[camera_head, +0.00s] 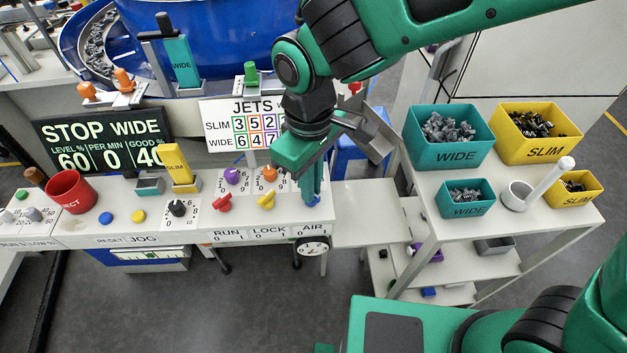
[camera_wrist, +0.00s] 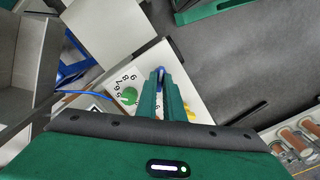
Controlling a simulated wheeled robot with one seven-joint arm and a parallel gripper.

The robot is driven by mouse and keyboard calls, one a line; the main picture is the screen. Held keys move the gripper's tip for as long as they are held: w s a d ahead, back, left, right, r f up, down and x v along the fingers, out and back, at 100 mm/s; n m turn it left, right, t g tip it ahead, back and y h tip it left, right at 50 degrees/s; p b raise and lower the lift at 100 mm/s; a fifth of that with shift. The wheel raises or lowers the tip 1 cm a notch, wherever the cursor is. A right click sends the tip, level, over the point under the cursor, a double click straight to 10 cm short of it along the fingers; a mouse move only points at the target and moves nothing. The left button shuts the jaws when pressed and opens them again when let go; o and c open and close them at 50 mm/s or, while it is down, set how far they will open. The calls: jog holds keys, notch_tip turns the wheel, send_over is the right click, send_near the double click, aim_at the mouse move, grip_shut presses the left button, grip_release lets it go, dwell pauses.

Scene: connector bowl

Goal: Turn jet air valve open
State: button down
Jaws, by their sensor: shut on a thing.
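The air valve handle is blue; a bit of it (camera_head: 314,202) shows at the right end of the white panel, above the AIR label (camera_head: 312,230). My gripper (camera_head: 313,194) reaches down onto it from above. In the wrist view my two green fingers (camera_wrist: 161,88) are shut on the handle, and its blue tip (camera_wrist: 160,69) shows between them. My fingers hide most of the handle, so I cannot tell its exact angle. A round white gauge (camera_head: 312,247) hangs on the panel front just below.
Left of my gripper are the orange knob (camera_head: 269,174), yellow lock lever (camera_head: 267,201), red run lever (camera_head: 222,203) and purple knob (camera_head: 232,176). The JETS board (camera_head: 240,122) stands behind. A cart (camera_head: 545,212) with teal and yellow bins is at the right.

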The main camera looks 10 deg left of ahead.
jog(key=shift+w+r+m, duration=0.15)
jog(key=shift+w+m, duration=0.2)
jog(key=shift+m, duration=0.15)
jog(key=c, duration=1.9)
grip_release()
jog(key=shift+o, duration=0.2)
jog(key=shift+s, duration=0.15)
notch_tip(320, 180, up, 11)
jog(key=shift+f, duration=0.2)
